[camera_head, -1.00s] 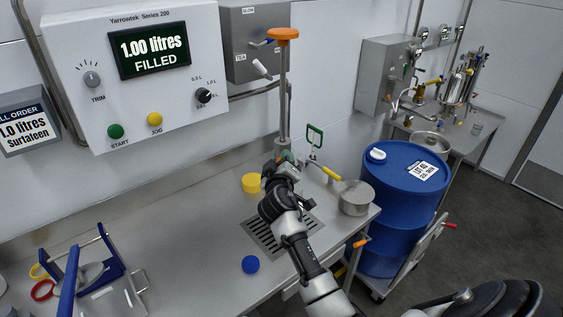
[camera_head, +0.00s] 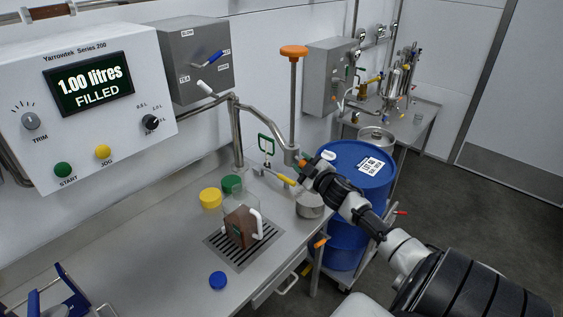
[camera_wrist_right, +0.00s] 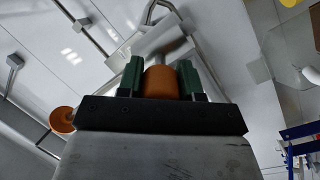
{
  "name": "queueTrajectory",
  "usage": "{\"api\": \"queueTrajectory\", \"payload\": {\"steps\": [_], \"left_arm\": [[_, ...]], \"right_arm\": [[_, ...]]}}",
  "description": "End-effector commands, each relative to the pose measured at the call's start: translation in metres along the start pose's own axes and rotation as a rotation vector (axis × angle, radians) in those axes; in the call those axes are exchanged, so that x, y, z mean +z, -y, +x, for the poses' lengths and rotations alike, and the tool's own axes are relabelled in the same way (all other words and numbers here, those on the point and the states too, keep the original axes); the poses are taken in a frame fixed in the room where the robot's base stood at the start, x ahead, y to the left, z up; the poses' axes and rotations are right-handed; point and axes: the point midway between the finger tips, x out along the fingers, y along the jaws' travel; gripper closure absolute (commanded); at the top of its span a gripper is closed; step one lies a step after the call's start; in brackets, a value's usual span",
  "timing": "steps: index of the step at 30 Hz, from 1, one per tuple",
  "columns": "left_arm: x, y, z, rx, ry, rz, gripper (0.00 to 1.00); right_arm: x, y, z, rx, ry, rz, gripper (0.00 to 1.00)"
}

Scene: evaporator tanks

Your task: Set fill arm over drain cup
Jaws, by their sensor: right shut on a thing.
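The fill arm (camera_head: 262,123) is a bent grey pipe running right from a wall-side post, with a tall rod topped by an orange knob (camera_head: 294,51) at its outer end. My right gripper (camera_head: 301,164) is at that outer end. In the right wrist view its green finger pads (camera_wrist_right: 160,80) are shut on an orange handle (camera_wrist_right: 161,83). The drain cup (camera_head: 310,206) is a round metal pot at the bench's right end, below my gripper. The arm's outlet is hidden, so I cannot tell whether it is over the cup. My left gripper is not in view.
A clear jug of brown liquid (camera_head: 240,228) stands on the drain grate (camera_head: 218,243). Yellow (camera_head: 210,198), green (camera_head: 231,184) and blue (camera_head: 218,281) caps lie nearby. A yellow-handled valve (camera_head: 287,180) is beside the cup. A blue drum (camera_head: 343,238) stands right of the bench.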

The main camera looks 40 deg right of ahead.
Motion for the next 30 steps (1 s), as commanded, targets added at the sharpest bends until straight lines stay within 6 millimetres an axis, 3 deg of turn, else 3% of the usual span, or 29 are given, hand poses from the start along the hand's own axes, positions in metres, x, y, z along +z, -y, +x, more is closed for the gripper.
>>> {"api": "queueTrajectory", "payload": {"steps": [3, 15, 24, 30], "left_arm": [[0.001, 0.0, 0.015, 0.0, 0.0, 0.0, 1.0], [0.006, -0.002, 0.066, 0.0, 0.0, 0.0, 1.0], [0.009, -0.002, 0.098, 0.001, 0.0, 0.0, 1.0], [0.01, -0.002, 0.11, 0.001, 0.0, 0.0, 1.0]], "right_arm": [[0.02, -0.016, 0.002, -0.03, -0.031, -0.009, 1.0], [0.063, -0.056, 0.009, -0.116, -0.12, -0.006, 1.0], [0.082, -0.078, 0.016, -0.159, -0.166, -0.003, 1.0], [0.087, -0.086, 0.019, -0.177, -0.183, -0.001, 1.0]]}}
